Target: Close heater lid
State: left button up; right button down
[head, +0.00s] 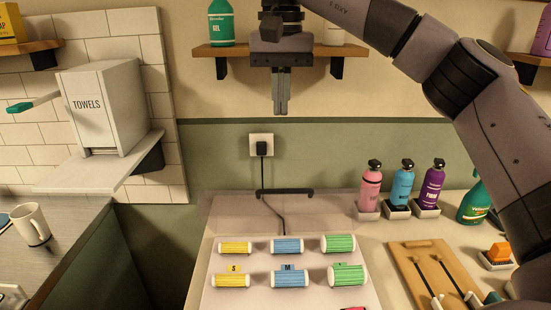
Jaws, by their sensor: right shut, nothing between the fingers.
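The heater (212,268) is a pale tray at the bottom centre, with yellow, blue and green rollers in two rows. Its lid (235,212) appears to be the faint see-through panel behind the rollers, with a black bar handle (285,192) along its far edge. The lid looks open, as the rollers show uncovered; its exact tilt is hard to tell. My right gripper (281,108) points down, shut and empty, in front of the wall above the handle in the picture, apart from it. My left gripper is out of view.
A cord runs from the wall outlet (262,146) down behind the lid. Pink (370,190), blue (402,187) and purple (431,188) bottles stand to the right, near a wooden board (412,272). A shelf (220,50) is above. A towel dispenser (104,110) is at left.

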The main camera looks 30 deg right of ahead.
jog(key=b, duration=0.3)
send_over(280, 201)
jog(key=w+d, duration=0.2)
jog(key=f, duration=1)
jog(key=shift+w+a, duration=0.15)
jog(key=shift+w, duration=0.05)
jog(key=shift+s+a+f, duration=0.4)
jog(key=shift+s+f, duration=0.2)
jog(key=shift+f, duration=0.05)
jog(key=shift+s+a+f, duration=0.35)
jog(key=shift+s+f, duration=0.2)
jog(key=shift+f, duration=0.05)
jog(key=shift+f, duration=0.1)
